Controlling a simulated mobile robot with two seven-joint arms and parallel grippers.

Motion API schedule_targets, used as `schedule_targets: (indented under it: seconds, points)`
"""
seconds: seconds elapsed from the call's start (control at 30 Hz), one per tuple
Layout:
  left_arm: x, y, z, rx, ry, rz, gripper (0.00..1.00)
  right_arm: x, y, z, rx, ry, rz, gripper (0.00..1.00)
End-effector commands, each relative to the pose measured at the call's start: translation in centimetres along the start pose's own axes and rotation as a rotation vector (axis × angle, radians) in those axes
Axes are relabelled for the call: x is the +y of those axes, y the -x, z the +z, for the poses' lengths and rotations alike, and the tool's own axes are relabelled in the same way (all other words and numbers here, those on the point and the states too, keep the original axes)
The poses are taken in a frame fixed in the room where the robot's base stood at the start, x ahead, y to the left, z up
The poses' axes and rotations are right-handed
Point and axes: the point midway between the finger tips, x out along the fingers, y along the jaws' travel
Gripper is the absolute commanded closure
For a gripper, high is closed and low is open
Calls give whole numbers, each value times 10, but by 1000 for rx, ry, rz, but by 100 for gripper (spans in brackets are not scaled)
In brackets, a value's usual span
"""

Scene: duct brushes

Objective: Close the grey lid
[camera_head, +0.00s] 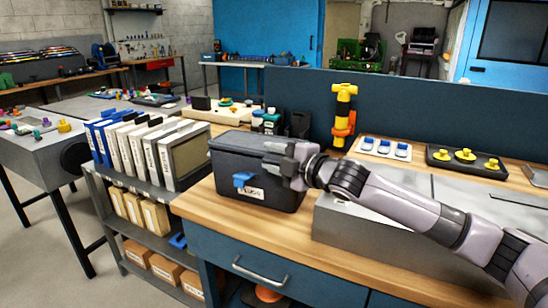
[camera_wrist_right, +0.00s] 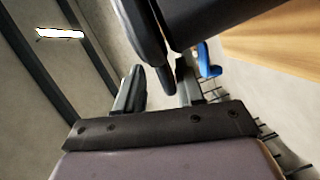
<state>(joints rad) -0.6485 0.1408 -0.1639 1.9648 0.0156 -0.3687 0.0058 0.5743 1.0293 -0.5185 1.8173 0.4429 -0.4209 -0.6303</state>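A dark grey box (camera_head: 270,194) with a blue latch (camera_head: 242,180) and a white label on its front stands on the wooden workbench. Its grey lid (camera_head: 235,144) lies over the top; I cannot tell whether it is fully seated. My right gripper (camera_head: 291,160) is at the lid's right front corner and hides that part. In the right wrist view the two fingers (camera_wrist_right: 158,92) are apart, with a dark edge (camera_wrist_right: 145,35) reaching towards the gap between them. The blue latch also shows there (camera_wrist_right: 207,60). My left gripper is out of view.
White binders (camera_head: 150,150) stand left of the box. A yellow and orange tool (camera_head: 344,115) stands behind, near the blue partition (camera_head: 420,125). A grey metal case (camera_head: 345,225) is to the right, under my right arm. The bench front before the box is clear.

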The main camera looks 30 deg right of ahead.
Motion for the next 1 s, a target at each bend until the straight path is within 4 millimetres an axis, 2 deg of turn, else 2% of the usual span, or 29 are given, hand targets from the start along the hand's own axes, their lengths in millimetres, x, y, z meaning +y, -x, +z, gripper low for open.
schedule_targets:
  seconds: [0.17, 0.43, 0.6, 1.0]
  points:
    - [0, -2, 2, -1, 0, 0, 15, 0, 8, 1, 0, 2, 2, 63]
    - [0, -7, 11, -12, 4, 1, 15, -3, 42, 2, -2, 5, -2, 63]
    - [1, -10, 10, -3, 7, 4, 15, -3, 58, 2, -3, 2, -2, 63]
    - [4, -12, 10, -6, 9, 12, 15, -1, 71, 0, 0, 0, -2, 63]
